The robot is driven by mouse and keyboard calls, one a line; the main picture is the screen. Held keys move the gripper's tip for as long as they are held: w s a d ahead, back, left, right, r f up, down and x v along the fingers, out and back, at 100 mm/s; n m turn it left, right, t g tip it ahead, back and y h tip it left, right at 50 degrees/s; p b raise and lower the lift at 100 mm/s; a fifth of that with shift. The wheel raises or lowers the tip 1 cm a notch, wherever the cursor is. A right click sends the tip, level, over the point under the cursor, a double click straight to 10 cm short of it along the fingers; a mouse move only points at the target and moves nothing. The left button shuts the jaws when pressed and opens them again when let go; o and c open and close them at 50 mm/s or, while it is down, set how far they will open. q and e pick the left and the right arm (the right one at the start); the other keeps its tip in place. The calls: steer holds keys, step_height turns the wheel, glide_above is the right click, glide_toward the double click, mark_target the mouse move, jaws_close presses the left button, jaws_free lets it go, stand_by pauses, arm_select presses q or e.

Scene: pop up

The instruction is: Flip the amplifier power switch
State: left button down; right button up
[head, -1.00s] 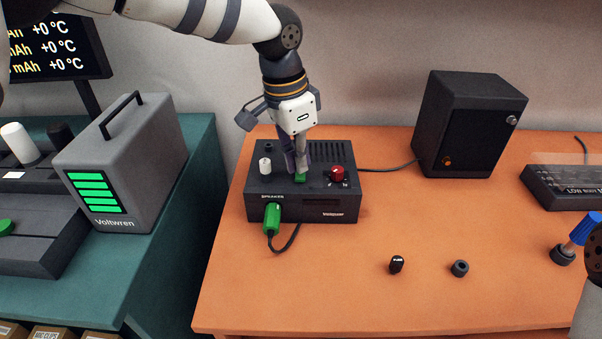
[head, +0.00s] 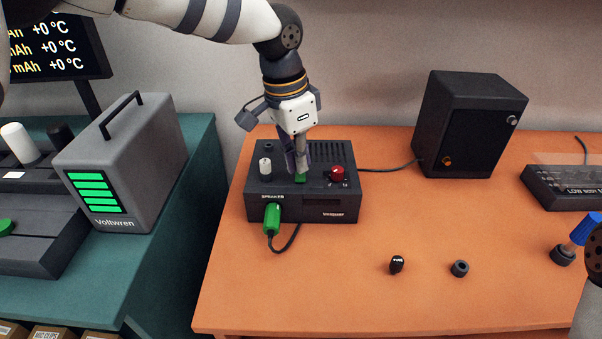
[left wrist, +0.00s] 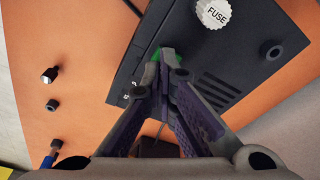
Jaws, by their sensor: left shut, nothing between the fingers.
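The amplifier (head: 335,207) is a black box on the orange table, with a slotted top. Its green switch (head: 300,179) is on top, between a white fuse cap (head: 265,167) and a red knob (head: 337,174). My left gripper (head: 299,170) points down at the switch, shut and empty, with its tips at or just behind it. In the left wrist view the fingertips (left wrist: 166,60) cover part of the green switch (left wrist: 155,54). I cannot tell whether they touch it or which way it is tilted. My right gripper is out of view.
A green plug (head: 272,217) with a cable is in the amplifier's front. A black speaker (head: 468,125) stands at the back right. A black cap (head: 397,264) and a dark ring (head: 459,268) lie in front. A grey Voltwren unit (head: 125,165) stands on the teal table at left.

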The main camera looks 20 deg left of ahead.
mark_target(300, 178)
arm_select(q)
steer(key=shift+f, duration=1.05)
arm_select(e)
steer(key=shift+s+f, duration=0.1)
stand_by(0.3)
arm_select(q)
step_height(300, 178, up, 5)
steer(key=shift+r+p, duration=0.1)
steer(key=shift+p, duration=0.5)
steer(key=shift+r, duration=1)
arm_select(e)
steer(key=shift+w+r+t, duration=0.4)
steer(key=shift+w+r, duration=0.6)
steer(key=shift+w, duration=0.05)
arm_select(q)
steer(key=shift+f, duration=0.15)
